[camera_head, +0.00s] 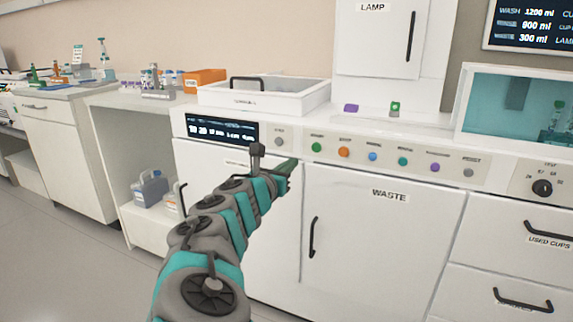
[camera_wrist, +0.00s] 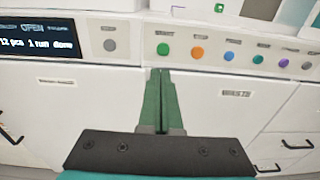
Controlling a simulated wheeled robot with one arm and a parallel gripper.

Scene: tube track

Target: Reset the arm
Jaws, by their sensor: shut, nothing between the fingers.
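My gripper (camera_wrist: 160,100) is shut and empty in the wrist view. Its green fingers lie together and point at the front of the machine, just below the green button (camera_wrist: 162,49). In the head view my gripper (camera_head: 289,168) is at the end of my raised teal and grey arm, in front of the button panel. I cannot tell whether the fingertips touch the machine. The green button also shows in the head view (camera_head: 317,147), to the right of the fingertips.
The row continues with an orange button (camera_head: 344,152) and several others. A display (camera_head: 222,130) is left of them. A WASTE door (camera_head: 375,230) with a handle is below. A white tray (camera_head: 265,97) and an orange box (camera_head: 204,80) stand behind. Open floor (camera_head: 70,255) lies to the left.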

